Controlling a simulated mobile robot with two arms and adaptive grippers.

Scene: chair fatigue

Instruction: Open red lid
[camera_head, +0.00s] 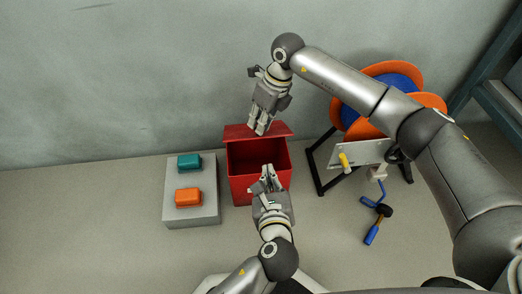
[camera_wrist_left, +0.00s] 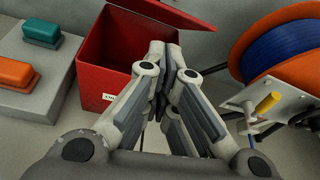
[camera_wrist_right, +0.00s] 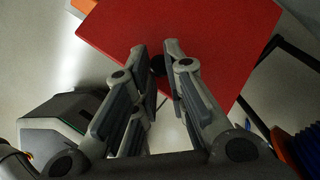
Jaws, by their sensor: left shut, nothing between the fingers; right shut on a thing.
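The red box (camera_head: 241,190) stands on the floor with its top open and its dark inside showing. Its red lid (camera_head: 236,131) is raised at the back edge; the lid also shows at the top of the left wrist view (camera_wrist_left: 180,11). My right gripper (camera_head: 260,131) is shut at the lid. In the right wrist view the lid (camera_wrist_right: 200,28) fills the upper part, and the fingertips (camera_wrist_right: 157,65) close on a small dark part at its edge. My left gripper (camera_head: 267,170) is shut and empty, over the front of the box opening.
A grey block (camera_head: 200,215) left of the box carries a teal case (camera_head: 189,161) and an orange case (camera_head: 188,197). An orange reel with blue cable (camera_head: 388,80) stands on a black frame at right.

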